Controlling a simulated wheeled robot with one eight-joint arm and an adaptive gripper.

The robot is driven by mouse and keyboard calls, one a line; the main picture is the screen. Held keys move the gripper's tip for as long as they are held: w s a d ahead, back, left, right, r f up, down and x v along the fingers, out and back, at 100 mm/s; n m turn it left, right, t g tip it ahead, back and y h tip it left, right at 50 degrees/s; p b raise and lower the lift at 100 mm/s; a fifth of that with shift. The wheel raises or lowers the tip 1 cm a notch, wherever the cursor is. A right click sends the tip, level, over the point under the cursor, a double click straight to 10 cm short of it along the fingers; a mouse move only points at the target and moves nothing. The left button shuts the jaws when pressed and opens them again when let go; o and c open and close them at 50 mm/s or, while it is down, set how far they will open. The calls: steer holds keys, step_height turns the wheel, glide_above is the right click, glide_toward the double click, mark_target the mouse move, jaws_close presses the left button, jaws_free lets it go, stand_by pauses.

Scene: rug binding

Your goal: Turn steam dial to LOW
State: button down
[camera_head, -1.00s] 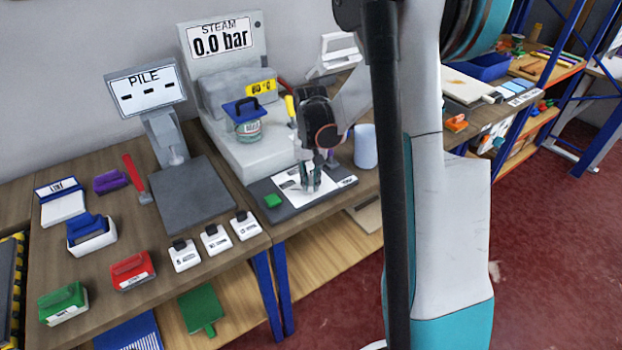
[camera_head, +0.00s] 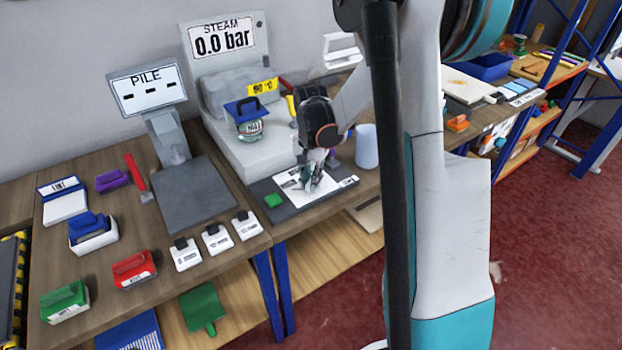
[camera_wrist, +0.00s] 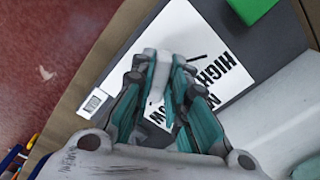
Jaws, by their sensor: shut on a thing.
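The steam dial shows in the wrist view as a pale knob (camera_wrist: 156,62) between my fingertips. It stands on a white label plate (camera_wrist: 215,60) printed HIGH, with a partly covered LOW near my fingers and another word partly hidden. My gripper (camera_wrist: 160,72) is shut on the knob. In the head view my gripper (camera_head: 309,182) reaches down, tilted, onto the white label plate (camera_head: 291,187) on the dark control panel (camera_head: 285,210). The fingers hide most of the knob, so I cannot tell which setting it points at. The steam display (camera_head: 222,39) reads 0.0 bar.
A green block (camera_head: 273,200) sits on the panel left of the label plate. A blue-lidded jar (camera_head: 248,125) stands on the grey machine behind. A pale blue cylinder (camera_head: 365,145) stands right of my gripper. Several white tagged pieces (camera_head: 216,239) lie to the left.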

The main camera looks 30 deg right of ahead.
steer(key=c, duration=1.6)
jaws_free()
steer(key=shift+o, duration=0.2)
steer(key=shift+r, duration=0.1)
step_height(320, 180, up, 12)
